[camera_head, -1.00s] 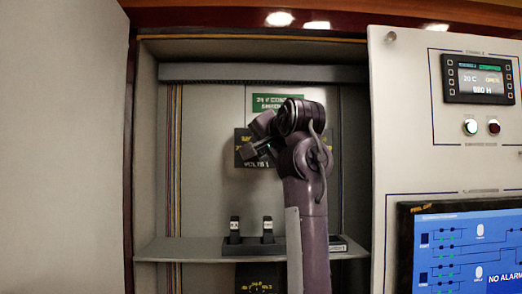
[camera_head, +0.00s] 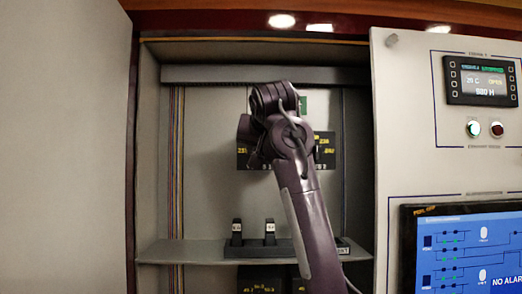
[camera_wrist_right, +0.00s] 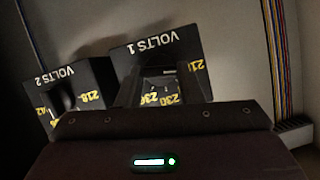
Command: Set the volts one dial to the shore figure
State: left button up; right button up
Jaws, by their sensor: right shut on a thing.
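The volts one dial is a black plate with yellow figures and white "VOLTS 1" lettering (camera_wrist_right: 185,52), upside down in the right wrist view. In the head view its plate (camera_head: 243,160) is mostly behind my right arm. My right gripper (camera_wrist_right: 168,88) is at this dial, shut on its knob, which is largely hidden between the fingers. Figures like 230 show between the fingers; the pointer's exact setting cannot be read. The volts two dial (camera_wrist_right: 80,82) is beside it and shows in the head view (camera_head: 326,150). My left gripper is not in view.
A shelf (camera_head: 190,252) below the dials carries two black upright levers (camera_head: 237,232). Another dark plate with yellow figures (camera_head: 262,280) is below it. A panel with a small display (camera_head: 482,80) and a blue screen (camera_head: 465,250) stands at right. A green sign (camera_head: 303,106) is mostly covered.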

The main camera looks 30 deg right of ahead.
dwell(0.4)
jog(key=o, duration=1)
jog(key=shift+w, duration=0.1)
jog(key=shift+c, duration=0.2)
jog(key=shift+d, duration=0.1)
